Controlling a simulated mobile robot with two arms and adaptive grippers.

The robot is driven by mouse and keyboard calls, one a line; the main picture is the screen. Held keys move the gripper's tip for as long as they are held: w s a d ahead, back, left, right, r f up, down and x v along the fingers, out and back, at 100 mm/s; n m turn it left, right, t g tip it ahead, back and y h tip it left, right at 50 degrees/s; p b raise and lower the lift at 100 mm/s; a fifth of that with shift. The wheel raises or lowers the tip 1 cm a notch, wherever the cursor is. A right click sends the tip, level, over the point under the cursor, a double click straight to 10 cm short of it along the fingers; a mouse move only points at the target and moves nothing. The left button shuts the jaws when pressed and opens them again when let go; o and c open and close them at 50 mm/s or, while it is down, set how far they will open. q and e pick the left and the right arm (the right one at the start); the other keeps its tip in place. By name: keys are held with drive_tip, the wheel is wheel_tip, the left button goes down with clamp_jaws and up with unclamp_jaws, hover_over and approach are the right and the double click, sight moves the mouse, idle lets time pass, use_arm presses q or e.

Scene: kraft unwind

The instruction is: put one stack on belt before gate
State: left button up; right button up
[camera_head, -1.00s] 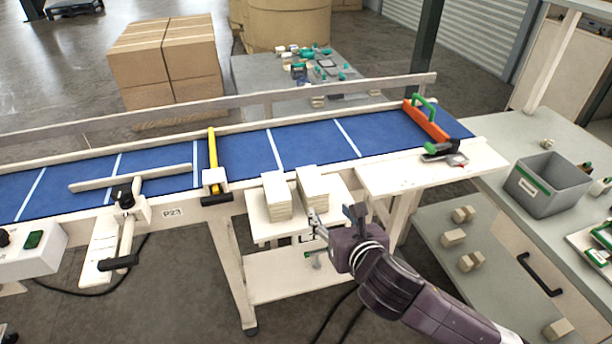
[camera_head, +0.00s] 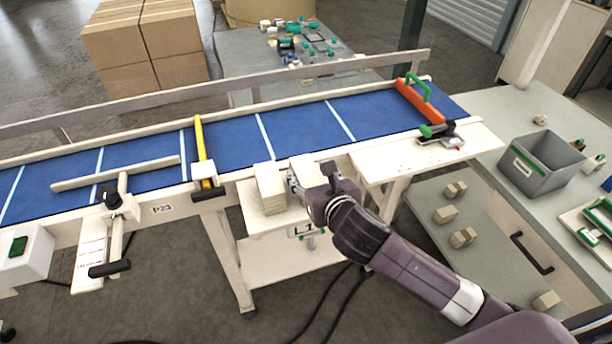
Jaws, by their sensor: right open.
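A pale stack (camera_head: 270,187) stands on the small white shelf (camera_head: 252,222) in front of the blue belt (camera_head: 285,132). A second pale stack (camera_head: 303,164) is right beside it, mostly hidden by my right gripper (camera_head: 311,176). That gripper is open at the second stack, with its fingers by the stack's near side; I cannot tell whether they touch it. A yellow bar (camera_head: 203,140) crosses the belt left of the stacks. An orange bar (camera_head: 420,107) with a green handle crosses the belt near its right end. My left gripper is out of view.
The belt is bare between the yellow and orange bars. A slanted pale guide (camera_head: 118,174) lies over the belt's left part. A white ledge (camera_head: 385,162) is right of the shelf. A grey bin (camera_head: 543,165) stands on the right-hand table.

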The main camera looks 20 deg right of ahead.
drive_tip(key=shift+x, duration=1.25)
drive_tip(key=shift+c, duration=0.3)
drive_tip(key=c, duration=1.1)
drive_tip(key=shift+r, duration=0.1)
